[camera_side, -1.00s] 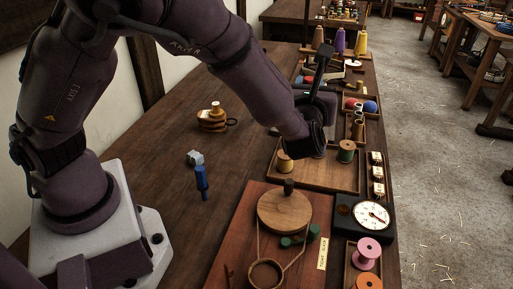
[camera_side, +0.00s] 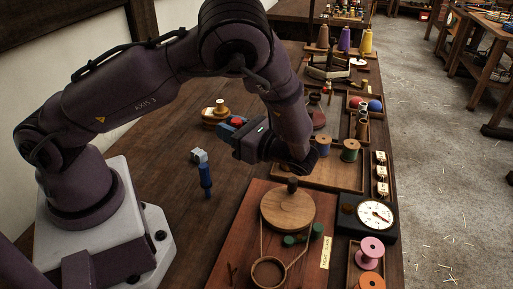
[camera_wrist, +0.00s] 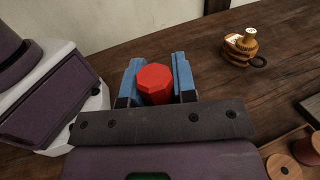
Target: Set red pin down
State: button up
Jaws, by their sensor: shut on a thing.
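The red pin (camera_wrist: 155,80) sits between the blue fingers of my gripper (camera_wrist: 157,84) in the wrist view, its faceted red end towards the camera. My gripper is shut on it. In the side view my gripper (camera_side: 231,127) points left, with a bit of the red pin (camera_side: 236,122) showing between the fingers. They appear above the table (camera_side: 165,150), but the height is hard to tell. The pin's far end is hidden. A blue pin (camera_side: 205,180) stands on the table, left of and nearer the camera than my gripper.
A small grey block (camera_side: 199,156) lies beside the blue pin. A stacked wooden piece with a cord loop (camera_side: 214,112) is just behind my gripper. A board with a wooden wheel (camera_side: 287,210), a dial (camera_side: 374,215) and spools occupy the right. The table's left part is mostly clear.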

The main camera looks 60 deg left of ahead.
jog(key=s+d+f+n+g+h, duration=0.15)
jog(key=d+n+g+h, duration=0.3)
jog(key=n+h, duration=0.6)
jog(key=s+d+f+n+g+h, duration=0.1)
jog(key=s+d+n+g+h, duration=0.15)
jog(key=d+n+h, duration=0.8)
jog(key=w+a+r+n+t+h, duration=0.25)
jog(key=w+n+t+h, duration=0.35)
jog(key=t, duration=0.4)
jog(key=w+a+r+n+t+h, duration=0.1)
jog(key=w+r+n+t+h, duration=0.4)
jog(key=t, duration=0.5)
jog(key=w+a+r+n+t+y, duration=0.55)
jog(key=w+a+n+t, duration=0.25)
jog(key=a+n+t, duration=0.2)
jog(key=a+r+n+t+y, duration=0.25)
jog(key=a+n+y, duration=0.55)
jog(key=a+y, duration=0.65)
jog(key=shift+t+h, duration=0.25)
jog(key=shift+h, duration=0.35)
jog(key=shift+f, duration=12.15)
